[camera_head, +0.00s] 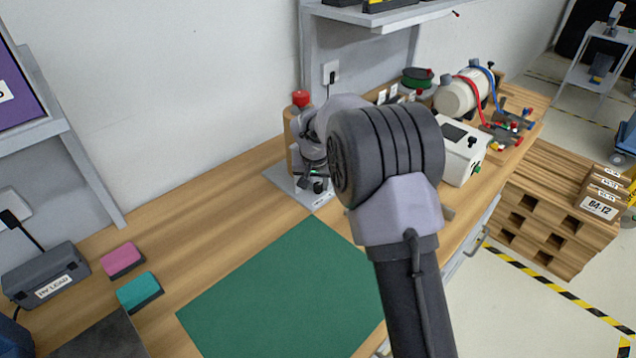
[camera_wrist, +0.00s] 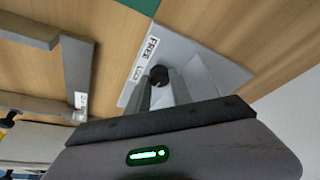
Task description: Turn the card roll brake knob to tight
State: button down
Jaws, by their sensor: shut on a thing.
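The card roll (camera_head: 291,132) is a brown upright cylinder with a red top, partly hidden behind my arm in the head view. It stands on a grey base plate (camera_head: 279,176), which also shows in the wrist view (camera_wrist: 205,62). In the head view my gripper (camera_head: 314,178) is low over the plate, and the knob's pointer direction cannot be told.
A green mat (camera_head: 285,290) lies in front of the plate. Pink (camera_head: 122,258) and teal (camera_head: 138,290) blocks lie at the left. A white box (camera_head: 462,150) and a cream cylinder with red and blue straps (camera_head: 458,96) stand to the right. A shelf (camera_head: 400,18) hangs above.

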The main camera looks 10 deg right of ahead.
jog(key=c, duration=1.1)
grip_release()
jog(key=shift+c, duration=0.2)
